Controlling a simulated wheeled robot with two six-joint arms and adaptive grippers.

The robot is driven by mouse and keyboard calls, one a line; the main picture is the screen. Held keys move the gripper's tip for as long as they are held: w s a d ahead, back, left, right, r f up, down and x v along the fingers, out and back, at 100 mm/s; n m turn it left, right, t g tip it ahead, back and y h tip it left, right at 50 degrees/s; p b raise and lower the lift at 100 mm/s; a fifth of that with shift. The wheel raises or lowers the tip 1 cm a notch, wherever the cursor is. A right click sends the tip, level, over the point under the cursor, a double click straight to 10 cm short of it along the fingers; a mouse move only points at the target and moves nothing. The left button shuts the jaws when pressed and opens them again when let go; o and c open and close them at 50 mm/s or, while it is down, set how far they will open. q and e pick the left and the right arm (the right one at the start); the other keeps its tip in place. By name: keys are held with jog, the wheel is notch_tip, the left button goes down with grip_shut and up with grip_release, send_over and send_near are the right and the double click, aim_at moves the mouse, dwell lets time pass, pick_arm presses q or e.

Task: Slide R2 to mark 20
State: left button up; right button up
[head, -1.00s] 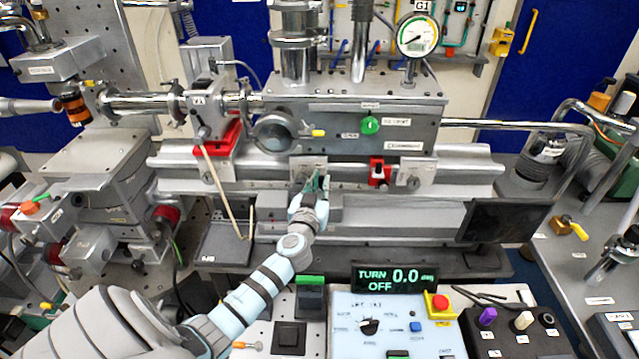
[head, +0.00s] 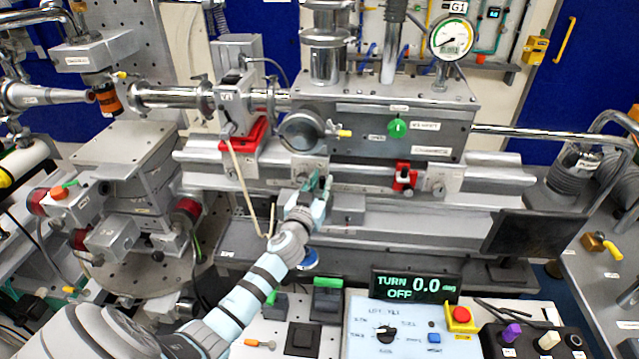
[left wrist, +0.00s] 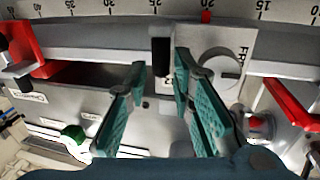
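R2 appears to be the grey carriage (head: 309,168) on the rail, its label only partly readable. In the left wrist view its upright black peg (left wrist: 162,58) stands between my green fingers. My left gripper (head: 322,184) is at the front of this carriage. In the left wrist view the gripper (left wrist: 160,72) is open around the peg, with a narrow gap at the fingertips; contact is unclear. The scale (left wrist: 110,14) runs along the top there, with numbers falling to the right. A small red marker (left wrist: 205,15) sits near 20. My right gripper is not in view.
A red clamp (head: 404,177) and another grey carriage (head: 441,184) sit right on the rail. The red base (head: 247,140) under V1 is to the left. The chamber (head: 385,128) stands behind. The turn display (head: 415,286) reads 0.0, OFF.

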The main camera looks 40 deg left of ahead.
pick_arm(q)
jog(key=v, duration=1.2)
